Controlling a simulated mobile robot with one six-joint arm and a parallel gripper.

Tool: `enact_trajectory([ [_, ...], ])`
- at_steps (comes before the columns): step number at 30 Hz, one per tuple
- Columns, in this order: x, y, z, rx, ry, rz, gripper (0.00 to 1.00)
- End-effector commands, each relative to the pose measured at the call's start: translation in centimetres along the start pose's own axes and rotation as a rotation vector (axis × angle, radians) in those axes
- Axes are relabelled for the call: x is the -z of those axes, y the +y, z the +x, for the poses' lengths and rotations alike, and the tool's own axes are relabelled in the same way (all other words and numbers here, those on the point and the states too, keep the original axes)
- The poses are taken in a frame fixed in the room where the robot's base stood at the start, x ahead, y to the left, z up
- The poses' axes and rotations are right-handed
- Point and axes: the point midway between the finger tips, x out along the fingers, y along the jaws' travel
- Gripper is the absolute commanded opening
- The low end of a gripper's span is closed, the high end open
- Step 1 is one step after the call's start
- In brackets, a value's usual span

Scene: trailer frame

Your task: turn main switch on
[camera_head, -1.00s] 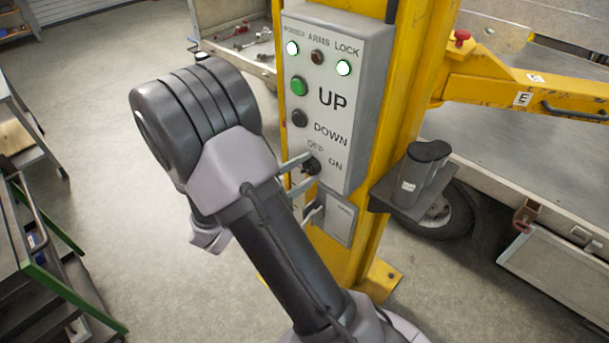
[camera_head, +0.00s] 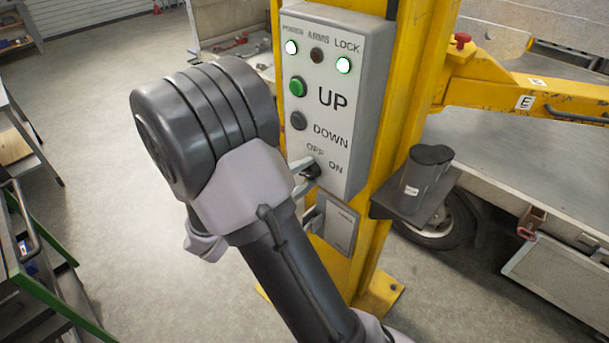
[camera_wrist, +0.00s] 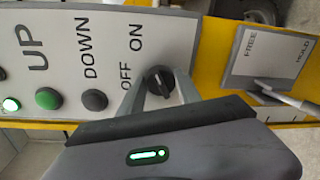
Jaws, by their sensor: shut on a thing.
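The main switch (camera_head: 311,170) is a black rotary knob low on the grey control box (camera_head: 345,105), just under the OFF and ON labels. In the wrist view my gripper (camera_wrist: 159,88) is shut on the knob. The knob's exact pointing direction is hard to tell. My wrist and arm hide part of the area left of the box.
The green UP button (camera_head: 298,86) and dark DOWN button (camera_head: 298,120) sit above the switch. Two lamps at POWER and LOCK are lit. A small FREE/HOLD plate (camera_head: 338,225) is below. A dark holder (camera_head: 420,185) sticks out to the right of the yellow post (camera_head: 405,110).

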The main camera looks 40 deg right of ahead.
Motion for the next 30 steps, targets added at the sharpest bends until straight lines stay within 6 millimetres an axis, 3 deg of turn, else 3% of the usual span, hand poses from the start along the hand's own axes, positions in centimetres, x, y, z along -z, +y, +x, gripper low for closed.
enact_trajectory([
  [4, 0.0, -0.1, 0.0, 0.001, -0.001, -0.001, 0.0],
  [5, 0.0, -0.1, 0.0, 0.001, -0.001, -0.001, 0.46],
  [7, 0.0, -0.1, 0.0, 0.001, -0.001, -0.001, 0.6],
  [8, 0.0, -0.1, 0.0, 0.001, -0.001, -0.001, 0.62],
  [17, 0.0, 0.0, -0.1, 0.0, 0.0, -0.001, 0.62],
  [20, 0.0, 0.1, -1.0, 0.0, 0.002, -0.001, 0.62],
  [23, 0.1, 0.2, -3.2, -0.002, 0.005, -0.002, 0.62],
  [30, 0.0, 0.4, -11.3, -0.002, 0.005, -0.001, 0.62],
])
